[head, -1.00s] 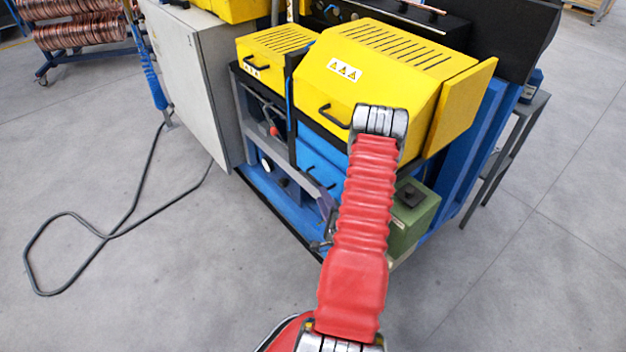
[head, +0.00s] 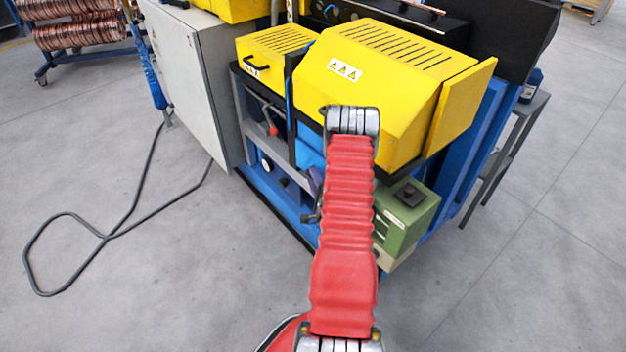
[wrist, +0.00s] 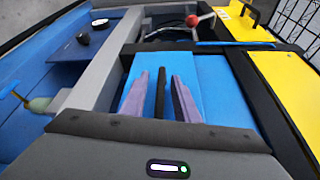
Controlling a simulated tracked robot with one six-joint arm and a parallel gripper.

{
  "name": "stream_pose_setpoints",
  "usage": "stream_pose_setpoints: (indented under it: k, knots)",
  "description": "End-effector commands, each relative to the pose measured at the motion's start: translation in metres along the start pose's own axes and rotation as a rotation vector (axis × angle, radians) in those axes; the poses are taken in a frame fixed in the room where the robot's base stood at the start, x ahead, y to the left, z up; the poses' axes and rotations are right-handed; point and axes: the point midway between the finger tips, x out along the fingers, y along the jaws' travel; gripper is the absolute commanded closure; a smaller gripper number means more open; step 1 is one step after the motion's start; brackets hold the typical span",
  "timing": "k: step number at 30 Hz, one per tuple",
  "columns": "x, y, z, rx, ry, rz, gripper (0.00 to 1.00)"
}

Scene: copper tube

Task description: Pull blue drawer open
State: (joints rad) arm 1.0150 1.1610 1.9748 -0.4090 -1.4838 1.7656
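The blue drawer (head: 309,153) is in the machine's front below the large yellow cover; my arm hides most of it in the head view. In the wrist view the blue drawer front (wrist: 208,85) lies ahead of my gripper (wrist: 161,78). The two purple fingers are apart. A dark bar-shaped handle (wrist: 160,93) shows between them, with a gap on each side. I cannot tell how deep the handle sits between the fingers. In the head view only a little of my gripper (head: 316,182) shows beside the arm.
A large yellow cover (head: 375,75) is above the drawer. A grey frame bar (wrist: 106,62) and a red-knobbed lever (wrist: 192,20) are beside it. A green box (head: 408,215) stands right of my arm. The floor in front is clear.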

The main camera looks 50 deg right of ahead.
Motion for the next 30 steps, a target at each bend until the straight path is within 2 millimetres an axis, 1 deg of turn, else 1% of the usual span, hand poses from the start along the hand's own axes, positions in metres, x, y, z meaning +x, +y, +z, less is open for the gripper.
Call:
stream_pose_setpoints:
  k: [3,15,30]
  knots:
    - [-0.0001,0.0000,0.0001,0.000,0.000,0.000,0.73]
    - [-0.0003,0.0002,0.0002,0.000,0.000,0.001,1.00]
    - [-0.0019,0.0020,0.0015,0.001,0.001,0.004,1.00]
